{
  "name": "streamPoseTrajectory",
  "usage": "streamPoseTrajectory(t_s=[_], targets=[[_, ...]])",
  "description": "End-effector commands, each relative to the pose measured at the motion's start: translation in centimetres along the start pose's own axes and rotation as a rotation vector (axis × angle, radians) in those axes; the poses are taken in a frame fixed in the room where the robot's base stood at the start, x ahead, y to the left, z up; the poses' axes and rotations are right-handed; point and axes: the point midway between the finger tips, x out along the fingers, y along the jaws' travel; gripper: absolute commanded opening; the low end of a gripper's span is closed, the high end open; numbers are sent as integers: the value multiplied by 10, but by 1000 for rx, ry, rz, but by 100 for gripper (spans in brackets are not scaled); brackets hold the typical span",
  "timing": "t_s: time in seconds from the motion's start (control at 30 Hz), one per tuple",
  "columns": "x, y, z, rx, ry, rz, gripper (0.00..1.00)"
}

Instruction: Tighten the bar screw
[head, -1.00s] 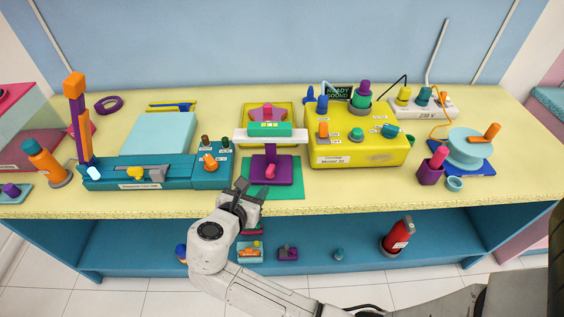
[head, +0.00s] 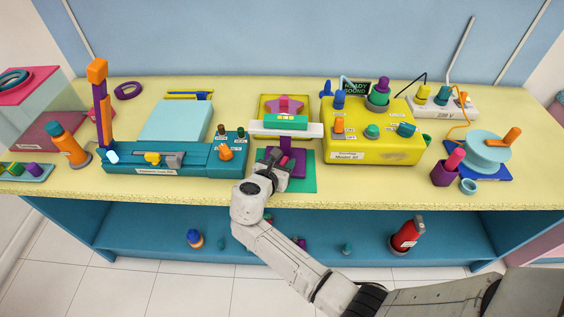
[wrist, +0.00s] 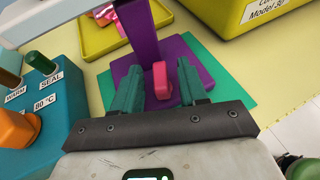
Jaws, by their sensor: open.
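The bar screw appears to be the pink knob (wrist: 161,80) low on the purple stand (wrist: 144,32), in the wrist view. The stand carries a white cross bar with a green block (head: 279,122) on top and stands on a green mat (head: 303,185). My gripper (wrist: 160,72) is open. Its two teal fingers are on either side of the pink knob in the wrist view, with gaps between them and the knob. In the head view my gripper (head: 269,170) is at the front of the stand and covers part of its base; the knob is mostly hidden there.
A teal sealing machine (head: 165,155) with small knobs stands left of the stand. A yellow box (head: 362,150) with knobs stands close on the right. A yellow tray (wrist: 90,38) lies behind the stand. The table's front edge runs under my arm.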

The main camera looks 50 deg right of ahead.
Motion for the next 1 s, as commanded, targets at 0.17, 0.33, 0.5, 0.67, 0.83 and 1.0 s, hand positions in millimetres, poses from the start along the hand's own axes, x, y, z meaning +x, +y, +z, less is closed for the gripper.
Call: streamPoseTrajectory(t_s=[0.17,0.33,0.5,0.67,0.83,1.0], targets=[[0,0,0,0,0,0,43],[0,0,0,0,0,0,27],[0,0,0,0,0,0,11],[0,0,0,0,0,0,0],[0,0,0,1,0,-2,0],[0,1,0,14,0,-32,0]])
